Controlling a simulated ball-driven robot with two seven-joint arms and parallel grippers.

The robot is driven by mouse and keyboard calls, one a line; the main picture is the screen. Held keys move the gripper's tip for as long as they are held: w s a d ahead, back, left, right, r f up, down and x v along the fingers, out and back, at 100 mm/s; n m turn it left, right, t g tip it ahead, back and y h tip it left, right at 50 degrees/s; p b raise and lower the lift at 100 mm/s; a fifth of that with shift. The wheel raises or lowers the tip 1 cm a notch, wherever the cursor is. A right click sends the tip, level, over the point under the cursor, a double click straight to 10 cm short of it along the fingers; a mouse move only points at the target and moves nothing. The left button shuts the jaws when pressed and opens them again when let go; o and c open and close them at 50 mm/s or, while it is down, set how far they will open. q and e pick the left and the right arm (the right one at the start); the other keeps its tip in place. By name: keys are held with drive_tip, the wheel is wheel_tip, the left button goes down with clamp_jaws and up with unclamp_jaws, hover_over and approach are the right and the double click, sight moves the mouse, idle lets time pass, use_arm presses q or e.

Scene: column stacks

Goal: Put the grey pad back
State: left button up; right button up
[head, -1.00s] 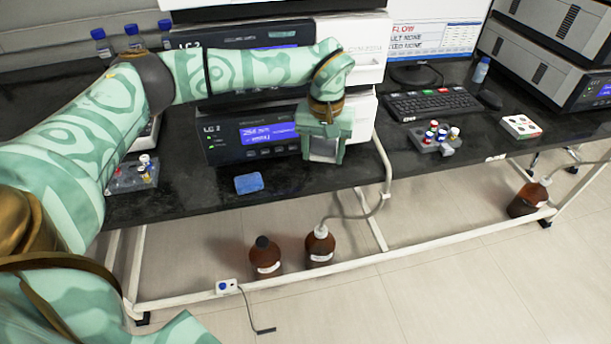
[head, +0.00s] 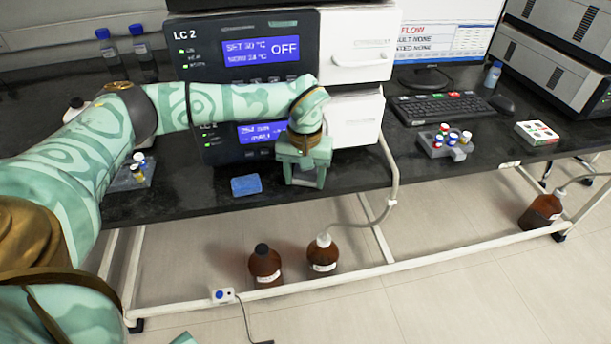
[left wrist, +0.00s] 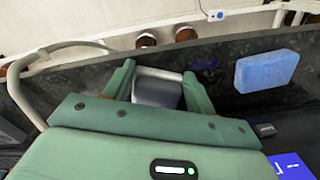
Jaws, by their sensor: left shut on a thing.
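My left gripper (head: 304,176) is low over the front strip of the black bench, in front of the lower LC unit. It is shut on a grey pad (head: 303,172), mostly hidden by the fingers. In the left wrist view the pad (left wrist: 156,92) shows grey with a pale edge between the two green fingers (left wrist: 158,88). I cannot tell whether it touches the bench. A blue sponge (head: 246,185) lies on the bench just left of the gripper; it also shows in the left wrist view (left wrist: 266,71).
A white tube (head: 392,178) hangs over the bench edge right of the gripper. A vial rack (head: 445,146) and keyboard (head: 440,107) stand further right; another rack (head: 132,178) is at left. Brown bottles (head: 265,266) stand below. Bench between tube and right rack is clear.

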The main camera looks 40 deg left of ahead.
sight(305, 181)
use_arm(q)
drive_tip(key=o, duration=1.1)
wheel_tip(305, 181, up, 12)
drive_tip(key=p, duration=0.5)
use_arm(e)
drive_tip(key=shift+t, duration=0.4)
drive_tip(key=r, duration=0.1)
drive_tip(key=w+r, duration=0.1)
drive_tip(key=r, duration=0.1)
drive_tip(key=w+r, duration=0.1)
drive_tip(key=shift+w+a+r, duration=0.15)
drive_tip(key=shift+w+r, duration=0.05)
drive_tip(key=shift+r, duration=0.15)
